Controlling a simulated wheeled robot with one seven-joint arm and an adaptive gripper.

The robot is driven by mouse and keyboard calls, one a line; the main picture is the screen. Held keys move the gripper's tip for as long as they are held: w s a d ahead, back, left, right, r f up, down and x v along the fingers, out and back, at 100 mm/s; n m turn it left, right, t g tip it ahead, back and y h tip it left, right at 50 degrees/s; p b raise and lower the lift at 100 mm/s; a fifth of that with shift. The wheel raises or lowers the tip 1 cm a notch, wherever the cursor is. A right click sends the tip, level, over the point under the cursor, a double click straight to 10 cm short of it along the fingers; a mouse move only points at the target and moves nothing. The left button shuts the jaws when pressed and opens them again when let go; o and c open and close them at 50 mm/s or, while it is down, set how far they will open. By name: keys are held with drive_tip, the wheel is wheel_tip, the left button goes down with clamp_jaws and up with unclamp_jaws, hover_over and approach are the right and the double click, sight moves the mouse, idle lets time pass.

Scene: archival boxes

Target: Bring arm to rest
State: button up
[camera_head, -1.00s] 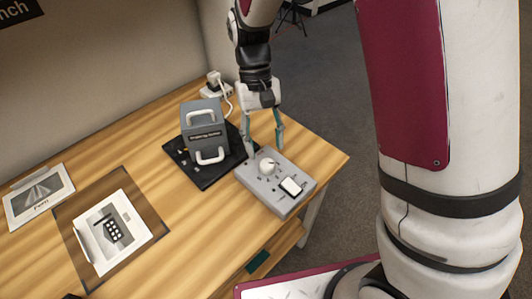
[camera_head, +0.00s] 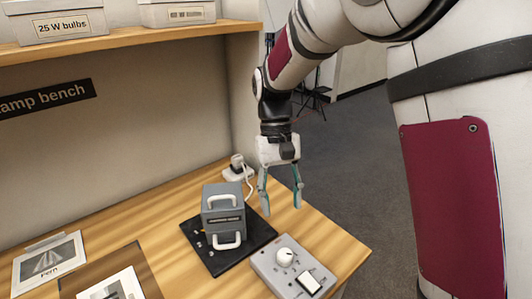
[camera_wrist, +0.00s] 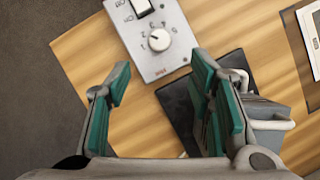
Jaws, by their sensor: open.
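My gripper (camera_head: 281,194) is open and empty in the head view, raised above the back right part of the wooden bench. Its fingers point down. In the wrist view the gripper (camera_wrist: 160,90) shows its teal fingertips spread apart with nothing between them. The grey control box (camera_head: 292,268) with a white dial and a switch lies below and in front of it. The box also shows at the top of the wrist view (camera_wrist: 155,50).
A grey device (camera_head: 223,211) with white handles stands on a black mat (camera_head: 203,253), left of my gripper. A power socket with a plug (camera_head: 238,170) is behind. Printed cards (camera_head: 48,262) lie at the left. A shelf (camera_head: 130,41) holds labelled boxes above. Open floor lies right.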

drive_tip(key=s+d+r+t+y+p, duration=0.1)
drive_tip(key=s+d+r+t, duration=0.15)
drive_tip(key=s+r, duration=0.3)
drive_tip(key=s+d+r+t+p, duration=0.1)
drive_tip(key=s+d+r+p, duration=0.1)
drive_tip(key=s+d+r, duration=0.35)
drive_tip(key=s+d+r+t+p, duration=0.1)
drive_tip(key=s+d+r+t, duration=0.1)
drive_tip(key=s, duration=0.4)
drive_tip(key=s+d+r+m+t+p, duration=0.1)
drive_tip(key=s+r+t+p, duration=0.1)
drive_tip(key=s, duration=0.4)
drive_tip(key=shift+s+d+r+t+h, duration=0.15)
drive_tip(key=shift+d+r+t+h, duration=0.2)
drive_tip(key=shift+r+t, duration=0.35)
drive_tip(key=shift+r, duration=0.1)
